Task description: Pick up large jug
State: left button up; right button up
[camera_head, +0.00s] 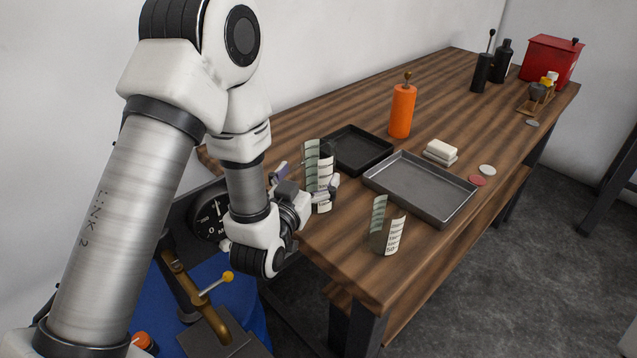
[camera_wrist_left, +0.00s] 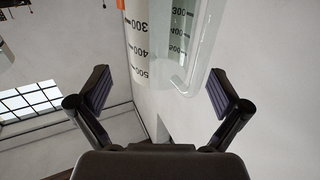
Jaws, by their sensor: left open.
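The large jug (camera_head: 325,165) is clear with pale printed measuring strips and stands at the near left end of the wooden table. My left gripper (camera_head: 306,187) is beside it, fingers spread on either side in the head view. In the left wrist view the jug (camera_wrist_left: 144,40) shows its numbered scale and a clear handle, ahead of and roughly between the open fingertips (camera_wrist_left: 163,92). Nothing is gripped. A smaller jug (camera_head: 394,237) with similar strips stands at the table's near edge. My right gripper is not in view.
A black tray (camera_head: 381,160) lies behind the large jug, and a grey metal tray (camera_head: 447,210) lies to its right. An orange cylinder (camera_head: 401,112) stands behind them. White blocks (camera_head: 440,150) lie beyond the grey tray. A gauge and brass pipework are below left.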

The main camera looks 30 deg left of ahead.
aim_at(312, 168)
pick_arm(q)
jog(key=w, duration=0.3)
jog(key=shift+w+a+r+p, duration=0.1)
jog(key=shift+a+r+p, duration=0.2)
jog(key=shift+p, duration=0.1)
jog(key=shift+w+f, duration=0.1)
jog(key=shift+w, duration=0.15)
jog(key=c, duration=1.8)
